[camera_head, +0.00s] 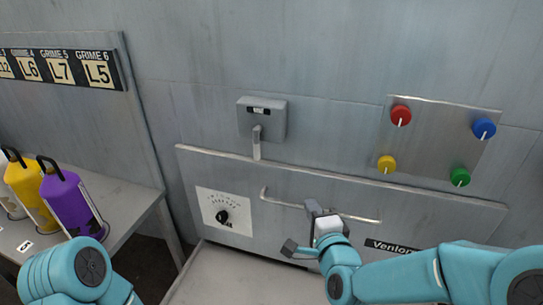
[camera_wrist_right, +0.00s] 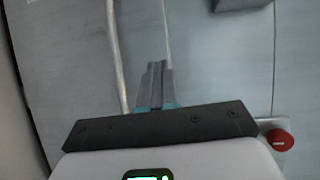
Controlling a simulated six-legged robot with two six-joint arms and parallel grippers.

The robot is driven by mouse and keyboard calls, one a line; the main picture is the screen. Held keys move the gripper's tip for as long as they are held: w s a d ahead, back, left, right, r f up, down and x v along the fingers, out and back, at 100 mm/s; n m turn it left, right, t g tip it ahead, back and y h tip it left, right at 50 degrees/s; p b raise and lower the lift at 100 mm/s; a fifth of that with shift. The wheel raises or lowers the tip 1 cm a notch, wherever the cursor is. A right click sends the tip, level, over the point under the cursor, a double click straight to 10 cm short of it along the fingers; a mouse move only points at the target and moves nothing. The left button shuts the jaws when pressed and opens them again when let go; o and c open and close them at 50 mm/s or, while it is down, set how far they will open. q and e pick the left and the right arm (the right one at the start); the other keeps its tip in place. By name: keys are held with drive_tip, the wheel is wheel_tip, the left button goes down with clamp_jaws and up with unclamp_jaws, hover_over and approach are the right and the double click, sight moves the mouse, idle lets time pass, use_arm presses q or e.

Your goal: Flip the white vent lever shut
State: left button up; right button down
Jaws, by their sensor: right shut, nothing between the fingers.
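The pale vent lever (camera_head: 257,143) hangs down from a grey box (camera_head: 263,118) on the wall, with a small display window above it. A grey corner at the top of the right wrist view (camera_wrist_right: 241,3) looks like that box; the lever does not show there. My right gripper (camera_head: 311,226) is below and right of the lever, in front of the lower panel near its handle bar, apart from the lever. In the wrist view its fingers (camera_wrist_right: 157,77) are together and empty. My left arm shows at lower left; its gripper is out of view.
The handle bar (camera_head: 290,203) runs across the panel, beside a dial (camera_head: 222,216). Red (camera_head: 401,115), blue (camera_head: 484,128), yellow (camera_head: 387,164) and green (camera_head: 460,177) knobs are at right. Yellow (camera_head: 27,195) and purple (camera_head: 70,208) cylinders stand at left. The wall around the lever is clear.

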drive_tip(key=s+a+r+n+t+y, duration=0.1)
drive_tip(key=a+r, duration=0.3)
drive_tip(key=r, duration=0.3)
drive_tip(key=shift+s+a+y, duration=0.3)
drive_tip(key=shift+a+y, duration=0.05)
drive_tip(key=shift+y, duration=0.05)
drive_tip(key=p, duration=0.5)
approach(257, 146)
drive_tip(key=w+d+f, duration=0.2)
drive_tip(key=w+d, duration=0.1)
drive_tip(key=w, duration=0.2)
drive_tip(key=a, duration=0.1)
drive_tip(key=w+a, duration=0.1)
drive_tip(key=a+p, duration=0.1)
drive_tip(key=shift+w+a+f, duration=0.1)
drive_tip(key=shift+w+a, duration=0.15)
drive_tip(key=shift+w, duration=0.15)
drive_tip(key=shift+w, duration=0.1)
drive_tip(key=shift+a, duration=0.1)
